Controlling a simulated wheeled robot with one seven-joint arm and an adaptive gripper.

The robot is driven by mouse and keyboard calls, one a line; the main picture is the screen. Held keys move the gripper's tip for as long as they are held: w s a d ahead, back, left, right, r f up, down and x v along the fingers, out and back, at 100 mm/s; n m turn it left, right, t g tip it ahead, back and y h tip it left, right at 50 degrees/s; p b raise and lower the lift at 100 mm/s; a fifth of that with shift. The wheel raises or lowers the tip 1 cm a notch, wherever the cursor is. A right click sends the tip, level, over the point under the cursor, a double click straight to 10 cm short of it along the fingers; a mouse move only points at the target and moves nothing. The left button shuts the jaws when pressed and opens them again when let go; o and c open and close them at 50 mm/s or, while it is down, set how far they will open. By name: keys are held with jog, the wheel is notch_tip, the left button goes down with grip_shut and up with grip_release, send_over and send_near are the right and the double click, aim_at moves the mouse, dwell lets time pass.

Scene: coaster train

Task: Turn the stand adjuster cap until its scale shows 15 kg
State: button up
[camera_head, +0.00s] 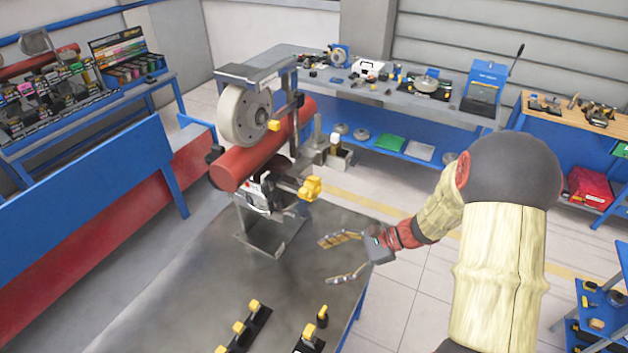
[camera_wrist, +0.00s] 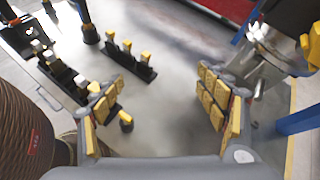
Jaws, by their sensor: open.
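A stand on the metal table holds a red tube and a grey wheel. A yellow lobed cap (camera_head: 311,188) sticks out from the right side of the stand (camera_head: 262,236). I take it for the adjuster cap; no scale can be read. A yellow knob (camera_wrist: 314,46), likely the same cap, shows at the right edge of the wrist view. My gripper (camera_head: 326,263) is open and empty above the table, below and to the right of the cap, apart from it. In the wrist view its padded fingers (camera_wrist: 160,75) are spread with bare table between them.
Black holders with yellow-topped pieces (camera_head: 239,327) stand on the near part of the metal table (camera_head: 190,285). A small yellow-topped piece (camera_wrist: 126,121) is close to the left finger. A workbench (camera_head: 400,100) with tools stands behind. The table between stand and holders is clear.

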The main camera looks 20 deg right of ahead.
jog(key=w+d+r+m+t+y, duration=0.1)
jog(key=w+d+m+t, duration=0.15)
jog(key=w, duration=0.25)
jog(key=w+d+r+m+t, duration=0.1)
jog(key=w+m+t, duration=0.25)
jog(key=w, duration=0.25)
jog(key=m+t, duration=0.3)
jog(key=m, duration=0.1)
send_near(317, 191)
jog(key=x, duration=0.3)
jog(key=shift+p+x, duration=0.75)
jog(key=shift+x, duration=3.35)
jog(key=shift+d, duration=0.1)
jog(key=shift+c, duration=0.9)
jog(key=c, duration=0.9)
jog(key=shift+c, duration=0.2)
